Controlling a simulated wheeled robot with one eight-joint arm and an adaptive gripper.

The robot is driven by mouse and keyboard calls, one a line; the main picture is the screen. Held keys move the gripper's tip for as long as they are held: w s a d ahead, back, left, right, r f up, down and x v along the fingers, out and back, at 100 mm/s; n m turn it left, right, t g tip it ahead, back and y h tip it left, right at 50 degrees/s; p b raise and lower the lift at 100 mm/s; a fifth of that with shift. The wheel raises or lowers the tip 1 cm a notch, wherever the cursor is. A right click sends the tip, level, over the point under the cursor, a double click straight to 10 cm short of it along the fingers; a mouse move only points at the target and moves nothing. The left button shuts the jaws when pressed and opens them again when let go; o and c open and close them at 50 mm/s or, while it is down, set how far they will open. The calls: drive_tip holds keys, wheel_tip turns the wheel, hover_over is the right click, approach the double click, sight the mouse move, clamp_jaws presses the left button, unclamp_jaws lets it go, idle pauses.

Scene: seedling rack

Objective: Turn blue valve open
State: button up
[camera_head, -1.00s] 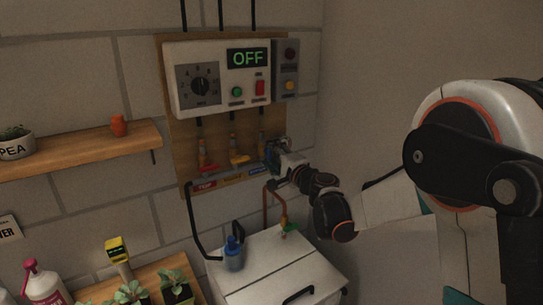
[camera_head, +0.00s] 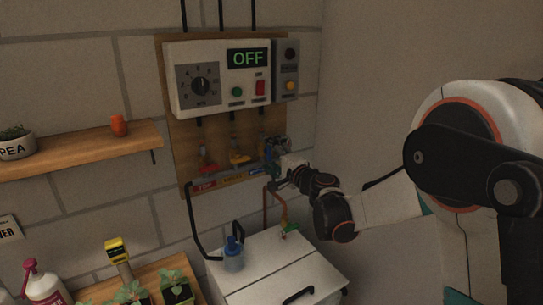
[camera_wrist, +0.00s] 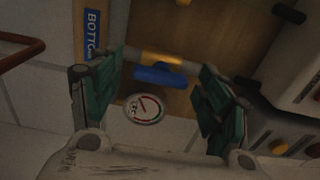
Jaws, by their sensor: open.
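The blue valve (camera_wrist: 159,76) shows in the wrist view as a blue lever handle on a grey pipe with a yellow band. My gripper (camera_wrist: 160,92) is open, with one green-padded finger on each side of the blue handle. I see no clear contact between fingers and handle. In the head view my gripper (camera_head: 277,156) is at the right end of the valve row, and it hides most of the blue valve. A blue label (camera_wrist: 92,30) reading "BOTTO…" is beside the pipe.
A red valve (camera_head: 207,167) and a yellow valve (camera_head: 239,158) are left of my gripper. The control box (camera_head: 218,78) above reads OFF. A round gauge (camera_wrist: 144,108) is close below the blue handle. A white cabinet (camera_head: 270,270) stands below.

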drive_tip(key=v, duration=1.2)
drive_tip(key=s+d+n+g+h, duration=0.2)
drive_tip(key=s+n+g, duration=0.3)
drive_tip(key=s, duration=0.8)
drive_tip(key=s+d+f+n+g+h, duration=0.1)
drive_tip(key=s+d+f+n+h, duration=0.2)
drive_tip(key=s+d, duration=0.4)
drive_tip(key=s+d+f+n+g+h, duration=0.2)
drive_tip(key=s+d, duration=0.5)
drive_tip(key=s, duration=0.6)
wheel_tip(320, 180, down, 2)
drive_tip(key=n+h, duration=0.1)
drive_tip(key=h, duration=0.2)
drive_tip(key=shift+s+d, duration=0.25)
drive_tip(key=shift+s, duration=0.1)
drive_tip(key=shift+f, duration=0.1)
